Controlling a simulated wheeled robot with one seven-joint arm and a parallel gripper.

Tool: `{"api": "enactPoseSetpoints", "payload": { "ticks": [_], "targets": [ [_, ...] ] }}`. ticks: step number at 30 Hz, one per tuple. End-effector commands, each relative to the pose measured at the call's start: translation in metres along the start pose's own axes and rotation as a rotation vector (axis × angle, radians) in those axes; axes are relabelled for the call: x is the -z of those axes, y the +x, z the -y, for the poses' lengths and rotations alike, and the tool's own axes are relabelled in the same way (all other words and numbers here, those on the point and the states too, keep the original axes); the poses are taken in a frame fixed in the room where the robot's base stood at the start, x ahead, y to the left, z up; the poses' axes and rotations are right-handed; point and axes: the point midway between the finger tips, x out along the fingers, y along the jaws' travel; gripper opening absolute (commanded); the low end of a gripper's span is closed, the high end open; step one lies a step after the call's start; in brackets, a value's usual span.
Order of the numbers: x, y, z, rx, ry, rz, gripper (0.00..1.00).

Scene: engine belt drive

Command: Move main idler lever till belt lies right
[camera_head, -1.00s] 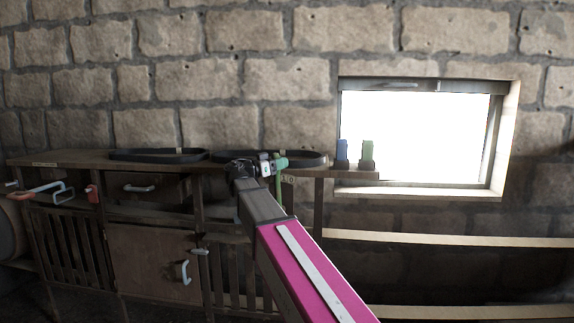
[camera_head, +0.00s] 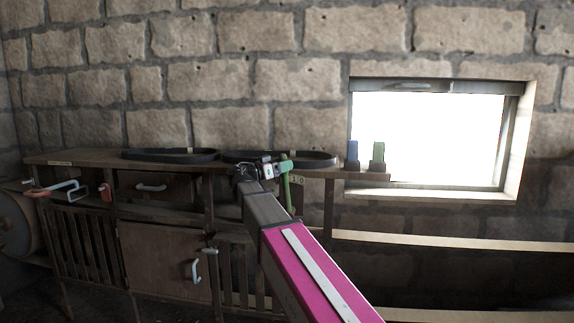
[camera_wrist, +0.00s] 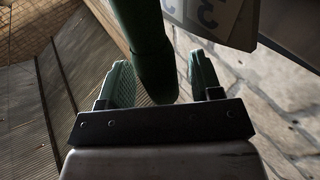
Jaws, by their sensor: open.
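A green lever (camera_head: 286,185) hangs at the front edge of the bench, beside a small number plate (camera_head: 298,181). Its thick green end (camera_wrist: 152,60) shows in the wrist view between my fingers, with a gap visible on each side. My gripper (camera_wrist: 160,66) is open around it, not clamped. In the head view my wrist (camera_head: 248,175) is at the bench edge and hides part of the lever's surroundings. Black belt loops lie on the bench top, one at left (camera_head: 170,156) and one at right (camera_head: 310,158), partly behind my wrist.
A blue block (camera_head: 353,150) and a green block (camera_head: 378,152) stand on the bench's right end, by the bright window (camera_head: 430,135). Several handles, including a drawer handle (camera_head: 150,187), stick out from the bench front at left. A numbered plate (camera_wrist: 215,18) is close to my right finger.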

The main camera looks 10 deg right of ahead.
Motion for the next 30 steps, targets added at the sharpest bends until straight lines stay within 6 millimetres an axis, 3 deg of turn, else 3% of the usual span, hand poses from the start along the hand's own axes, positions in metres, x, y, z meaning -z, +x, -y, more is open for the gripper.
{"api": "enactPoseSetpoints", "payload": {
  "ticks": [9,15,30],
  "targets": [
    [0.0,-0.061,0.001,0.003,0.0,-0.001,0.59],
    [0.0,-0.084,0.0,0.001,0.0,-0.001,0.59],
    [0.0,-0.091,0.0,0.0,0.0,0.0,0.59]
  ]
}}
